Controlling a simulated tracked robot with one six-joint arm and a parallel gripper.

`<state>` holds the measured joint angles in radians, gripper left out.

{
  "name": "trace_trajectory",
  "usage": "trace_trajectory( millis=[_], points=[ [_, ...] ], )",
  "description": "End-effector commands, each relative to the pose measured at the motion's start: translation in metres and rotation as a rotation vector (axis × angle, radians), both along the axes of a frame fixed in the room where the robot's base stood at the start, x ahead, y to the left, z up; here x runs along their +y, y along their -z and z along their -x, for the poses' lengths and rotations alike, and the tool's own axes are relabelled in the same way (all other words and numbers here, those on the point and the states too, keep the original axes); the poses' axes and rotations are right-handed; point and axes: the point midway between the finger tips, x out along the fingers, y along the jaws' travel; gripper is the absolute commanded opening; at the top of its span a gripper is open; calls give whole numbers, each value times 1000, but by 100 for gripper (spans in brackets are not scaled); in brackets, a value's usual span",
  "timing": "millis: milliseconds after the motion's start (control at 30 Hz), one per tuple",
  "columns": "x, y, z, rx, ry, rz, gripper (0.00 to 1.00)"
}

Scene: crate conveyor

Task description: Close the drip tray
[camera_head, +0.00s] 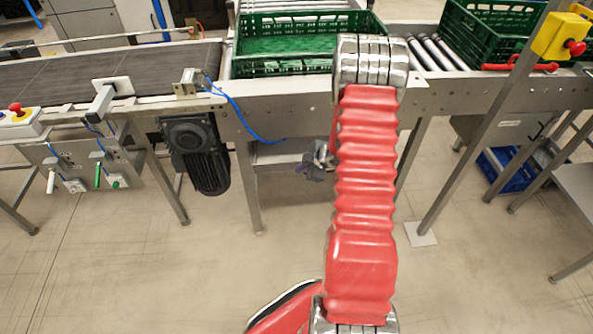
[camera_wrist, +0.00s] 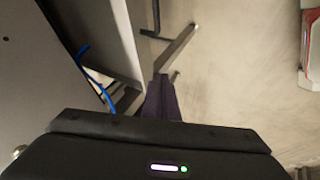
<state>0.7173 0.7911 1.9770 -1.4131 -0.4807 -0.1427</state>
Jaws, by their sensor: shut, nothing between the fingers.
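A grey metal tray-like part (camera_head: 274,158), which looks like the drip tray, sits under the conveyor frame between its legs. My red arm and gripper cover its right side, so I cannot tell how far out it stands. My gripper (camera_head: 314,172) is low in front of it, partly behind my arm. In the wrist view the dark fingers (camera_wrist: 161,98) are together with nothing between them. A grey panel edge (camera_wrist: 122,40) is to their left. I cannot tell whether the fingers touch the tray.
A black motor (camera_head: 196,150) hangs left of the tray, and a blue cable (camera_head: 240,118) loops above it. Green crates (camera_head: 300,66) stand on the conveyor. Metal legs (camera_head: 248,190) flank the area. A blue crate (camera_head: 508,170) is at right. The front floor is clear.

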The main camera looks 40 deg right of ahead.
Motion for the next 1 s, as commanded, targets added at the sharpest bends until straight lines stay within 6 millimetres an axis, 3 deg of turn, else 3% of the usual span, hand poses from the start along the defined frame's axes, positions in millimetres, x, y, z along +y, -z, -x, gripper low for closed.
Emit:
trace_trajectory(
  millis=[233,767,867,1000],
  points=[
    [-3,-20,14,-1,1,2,0],
    [-3,-27,14,-2,6,7,0],
    [-4,-38,10,-5,25,25,0],
    [-5,-69,-1,-16,80,68,0]
  ],
)
